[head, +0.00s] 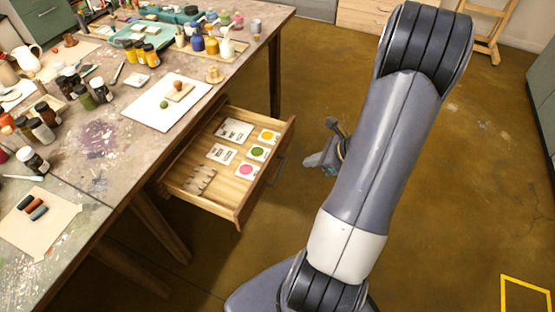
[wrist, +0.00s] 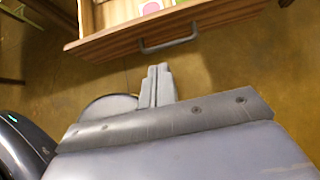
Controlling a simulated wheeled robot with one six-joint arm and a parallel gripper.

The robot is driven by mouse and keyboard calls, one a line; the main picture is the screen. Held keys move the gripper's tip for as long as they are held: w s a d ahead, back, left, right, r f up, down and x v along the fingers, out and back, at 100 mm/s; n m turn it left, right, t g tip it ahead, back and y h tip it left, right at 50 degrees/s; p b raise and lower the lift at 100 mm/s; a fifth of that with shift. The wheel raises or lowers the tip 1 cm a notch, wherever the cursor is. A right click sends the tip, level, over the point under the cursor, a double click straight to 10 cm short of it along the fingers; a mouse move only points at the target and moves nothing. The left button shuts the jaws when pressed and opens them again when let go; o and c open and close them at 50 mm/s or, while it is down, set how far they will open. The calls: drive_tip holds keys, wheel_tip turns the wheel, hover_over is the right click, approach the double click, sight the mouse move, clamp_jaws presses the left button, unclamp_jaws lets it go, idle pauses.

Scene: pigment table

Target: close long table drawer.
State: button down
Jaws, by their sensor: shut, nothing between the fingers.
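The long table drawer (head: 205,193) stands open, pulled out from under the paint-stained table (head: 110,170). Cards with coloured dots and a few small items lie in it. Its wooden front with a grey bar handle (wrist: 169,44) crosses the top of the wrist view. My gripper (wrist: 160,70) is shut and empty, its fingers pointing toward the drawer front and a little short of the handle in that picture. In the head view my gripper (head: 318,160) shows to the right of the drawer front, apart from it, partly hidden behind my arm.
Paint bottles, jars and a white pitcher (head: 25,45) crowd the tabletop. A white sheet (head: 150,115) lies near the table edge above the drawer. Table legs (head: 160,225) stand below. An easel (head: 490,30) stands at the back.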

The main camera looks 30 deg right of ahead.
sight(268, 164)
drive_tip(key=shift+w+a+r+b+x, duration=0.25)
drive_tip(key=shift+r+x, duration=0.1)
drive_tip(key=shift+x, duration=1.8)
drive_tip(key=shift+w+a+r+b+x, duration=0.15)
drive_tip(key=shift+w+r+b+x, duration=0.15)
drive_tip(key=shift+x, duration=1.8)
drive_tip(key=shift+w+a+r+b+x, duration=0.25)
drive_tip(key=shift+r+x, duration=0.1)
drive_tip(key=shift+x, duration=1.8)
drive_tip(key=shift+w, duration=0.1)
drive_tip(key=shift+w+a, duration=0.3)
drive_tip(key=shift+w, duration=0.1)
drive_tip(key=w+a, duration=0.5)
drive_tip(key=w, duration=0.1)
drive_tip(key=w+a, duration=0.5)
drive_tip(key=w, duration=0.2)
drive_tip(key=w+a, duration=0.6)
drive_tip(key=w, duration=0.1)
drive_tip(key=shift+w, duration=0.25)
drive_tip(key=shift+w+r, duration=0.15)
drive_tip(key=shift+a, duration=0.15)
